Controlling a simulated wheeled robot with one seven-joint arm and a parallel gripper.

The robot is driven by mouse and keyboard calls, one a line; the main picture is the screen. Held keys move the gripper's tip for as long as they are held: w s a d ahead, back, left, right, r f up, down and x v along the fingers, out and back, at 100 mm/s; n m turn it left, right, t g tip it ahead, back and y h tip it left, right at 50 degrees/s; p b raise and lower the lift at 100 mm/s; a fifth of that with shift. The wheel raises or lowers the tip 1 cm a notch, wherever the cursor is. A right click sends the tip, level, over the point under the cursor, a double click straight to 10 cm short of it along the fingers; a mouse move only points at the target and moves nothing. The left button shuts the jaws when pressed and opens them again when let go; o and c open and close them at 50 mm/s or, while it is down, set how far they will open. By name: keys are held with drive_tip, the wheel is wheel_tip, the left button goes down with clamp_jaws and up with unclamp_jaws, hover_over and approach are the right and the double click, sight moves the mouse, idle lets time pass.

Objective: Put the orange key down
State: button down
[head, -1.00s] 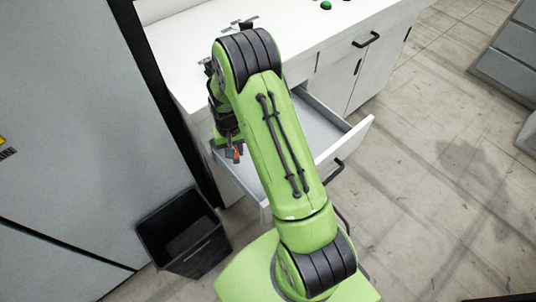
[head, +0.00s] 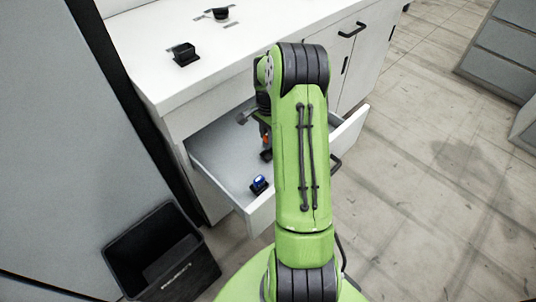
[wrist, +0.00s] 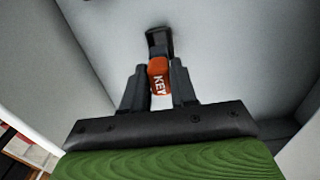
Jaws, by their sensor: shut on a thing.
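The orange key (wrist: 158,79), lettered "KEY", is between the two dark fingers of my gripper (wrist: 158,72), which is shut on it. In the head view the orange key (head: 265,140) shows as a small spot left of my arm, over the open drawer (head: 215,150). A black holder (head: 266,155) is just below the key in the drawer. In the wrist view a black holder (wrist: 158,40) shows just beyond the key. I cannot tell whether key and holder touch. My arm hides part of the drawer.
A blue object in a black holder (head: 259,184) sits near the drawer's front. Black fixtures (head: 184,54) stand on the white counter (head: 150,55). A black bin (head: 160,258) stands on the floor at lower left. Bare drawer floor lies left of the key.

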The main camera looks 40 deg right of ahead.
sight(268, 146)
wheel_tip(268, 146, down, 6)
drive_tip(key=shift+r+b, duration=0.1)
drive_tip(key=shift+b, duration=0.45)
drive_tip(key=c, duration=0.9)
unclamp_jaws()
